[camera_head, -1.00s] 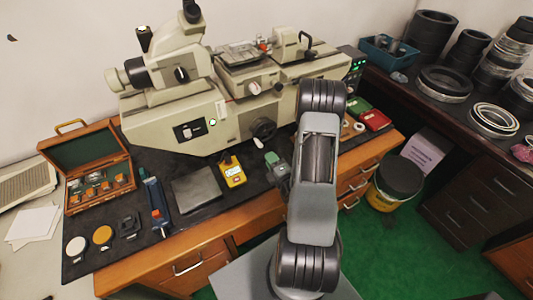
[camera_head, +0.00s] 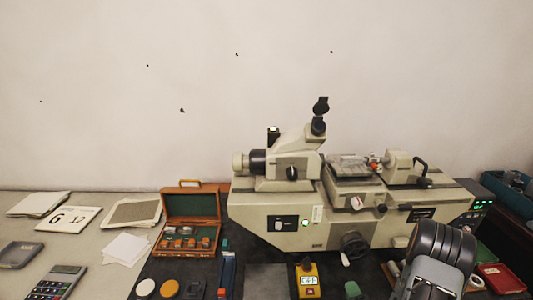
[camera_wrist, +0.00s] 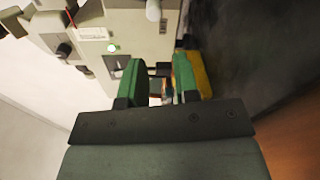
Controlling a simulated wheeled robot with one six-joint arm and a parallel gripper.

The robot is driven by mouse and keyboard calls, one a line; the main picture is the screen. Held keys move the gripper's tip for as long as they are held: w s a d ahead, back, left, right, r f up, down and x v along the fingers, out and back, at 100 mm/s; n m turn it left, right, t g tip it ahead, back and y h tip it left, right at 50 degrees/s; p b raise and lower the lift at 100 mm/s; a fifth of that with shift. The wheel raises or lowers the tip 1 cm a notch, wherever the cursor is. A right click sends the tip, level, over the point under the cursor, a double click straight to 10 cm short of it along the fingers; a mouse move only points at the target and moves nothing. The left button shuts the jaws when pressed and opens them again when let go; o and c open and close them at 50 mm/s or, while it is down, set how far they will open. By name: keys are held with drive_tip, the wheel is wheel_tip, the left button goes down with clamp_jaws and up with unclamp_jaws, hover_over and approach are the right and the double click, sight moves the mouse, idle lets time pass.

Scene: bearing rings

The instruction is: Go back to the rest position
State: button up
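My gripper (camera_wrist: 158,82) shows in the wrist view with its two green-padded fingers apart. I see no object clearly held between them; small dark and pale shapes show in the gap, seemingly beyond the fingers. The beige measuring machine (camera_wrist: 85,35) lies beyond the fingers, with its green-lit switch to their upper left. In the head view, my arm shows only as a grey and black link at the bottom right, in front of the machine (camera_head: 335,225). The gripper itself is not visible there.
A yellow device (camera_head: 308,282), an open wooden case (camera_head: 190,222) and a dark plate (camera_head: 265,281) lie before or beside the machine. A red box (camera_head: 500,278) and a blue bin (camera_head: 508,192) are at the right. A calculator (camera_head: 59,283) and papers (camera_head: 38,204) lie left.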

drive_tip(key=a+n+y, duration=0.1)
drive_tip(key=a+n+g+y, duration=0.1)
drive_tip(key=a+n+y, duration=0.1)
drive_tip(key=shift+s+a+f+n+y, duration=0.15)
drive_tip(key=shift+a+f+n+y, duration=0.15)
drive_tip(key=shift+f, duration=0.1)
drive_tip(key=s+a+r+n+g+y, duration=0.35)
drive_tip(key=a+n+g+y, duration=0.35)
drive_tip(key=n, duration=0.7)
drive_tip(key=s+a+r+n+g+y, duration=0.25)
drive_tip(key=s+a+n+g, duration=0.2)
drive_tip(key=n+g, duration=0.6)
drive_tip(key=s+d+r+n+h, duration=0.1)
drive_tip(key=d+r+n+h, duration=0.15)
drive_tip(key=n+h, duration=0.45)
drive_tip(key=d+r+n+h, duration=0.2)
drive_tip(key=r+n+h, duration=0.15)
drive_tip(key=n, duration=0.75)
wheel_tip(320, 180, up, 12)
drive_tip(key=a+n+t+h, duration=0.2)
drive_tip(key=n+t, duration=0.3)
drive_tip(key=shift+w+a+r+t+h, duration=0.2)
drive_tip(key=shift+w+a+t+h, duration=0.05)
drive_tip(key=shift+t+h, duration=0.1)
